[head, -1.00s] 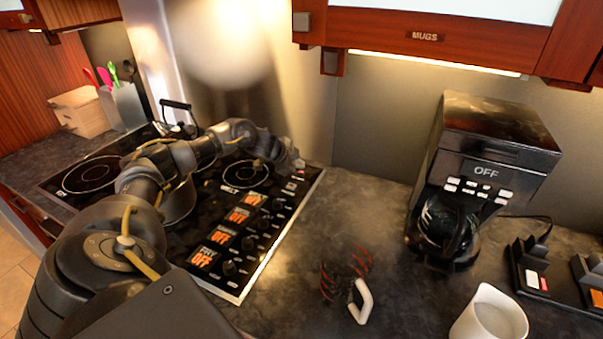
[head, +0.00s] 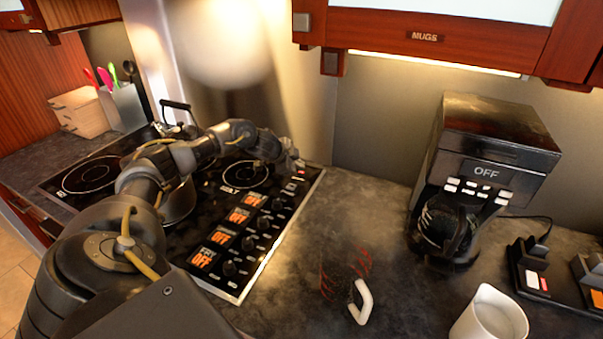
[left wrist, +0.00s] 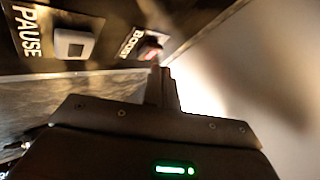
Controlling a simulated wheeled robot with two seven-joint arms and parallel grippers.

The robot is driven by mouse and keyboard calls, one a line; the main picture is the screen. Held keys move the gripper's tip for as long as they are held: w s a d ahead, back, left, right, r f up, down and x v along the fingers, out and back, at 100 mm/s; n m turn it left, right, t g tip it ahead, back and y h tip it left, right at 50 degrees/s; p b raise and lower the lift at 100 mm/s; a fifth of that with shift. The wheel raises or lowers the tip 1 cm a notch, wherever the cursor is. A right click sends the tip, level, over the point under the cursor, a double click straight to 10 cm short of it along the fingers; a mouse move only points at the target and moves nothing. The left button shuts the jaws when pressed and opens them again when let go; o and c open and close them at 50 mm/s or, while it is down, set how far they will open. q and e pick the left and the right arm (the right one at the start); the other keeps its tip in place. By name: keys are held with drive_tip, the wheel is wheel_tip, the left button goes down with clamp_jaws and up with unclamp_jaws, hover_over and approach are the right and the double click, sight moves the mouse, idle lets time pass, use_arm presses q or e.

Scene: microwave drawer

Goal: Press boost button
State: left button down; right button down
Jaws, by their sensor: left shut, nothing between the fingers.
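The boost button (left wrist: 150,50) is a small red-lit button beside the word BOOST in the left wrist view. In the head view it is the small reddish spot (head: 299,173) at the cooktop's far right corner. My left gripper (left wrist: 160,70) is shut and empty. In the left wrist view its tips overlap the lower edge of the boost button; I cannot tell whether they touch it. In the head view the left gripper (head: 290,155) is at that same corner. My right gripper is not in view.
A white pause button (left wrist: 73,43) sits beside the boost button. The black cooktop (head: 215,185) has several knobs and displays reading OFF. A kettle (head: 180,203) stands behind my arm.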

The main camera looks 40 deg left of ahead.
sight(299, 174)
use_arm(q)
drive_tip(key=shift+f, duration=0.15)
idle(0.4)
drive_tip(key=shift+f, duration=0.3)
drive_tip(key=shift+f, duration=0.25)
idle(0.6)
drive_tip(key=shift+r, duration=0.1)
drive_tip(key=shift+r+p, duration=0.55)
drive_tip(key=shift+p, duration=0.1)
drive_tip(key=shift+r+p, duration=0.35)
drive_tip(key=shift+r, duration=0.05)
wheel_tip(299, 174, up, 5)
drive_tip(key=p, duration=0.5)
drive_tip(key=shift+r, duration=0.15)
